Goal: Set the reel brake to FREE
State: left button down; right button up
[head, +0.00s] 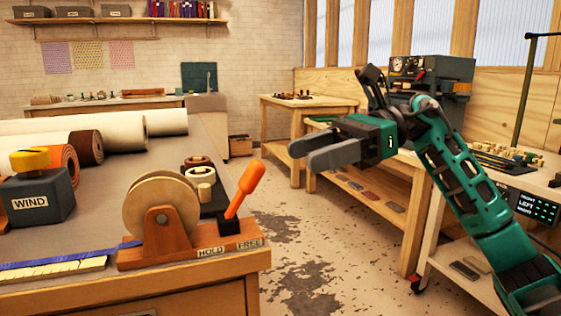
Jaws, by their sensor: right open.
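The reel brake has an orange lever (244,191) rising from a black block at the right end of a wooden reel stand (185,250). The stand's front carries the labels HOLD (211,251) and FREE (249,243), with FREE on the right. The lever leans up and to the right, toward the FREE side. A pale wooden reel (161,207) stands upright in the bracket, left of the lever. My right gripper (299,156) is open and empty, above and to the right of the lever, apart from it. My left gripper is not in view.
A WIND box (38,196) with a yellow knob stands left on the bench (110,180). Several rolls lie behind it, and small rings (200,174) sit behind the reel. Blue ribbon runs left from the stand. The floor (330,235) right of the bench is open.

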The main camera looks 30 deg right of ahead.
jog(key=v, duration=0.4)
jog(key=shift+s+d, duration=0.1)
jog(key=shift+d, duration=0.3)
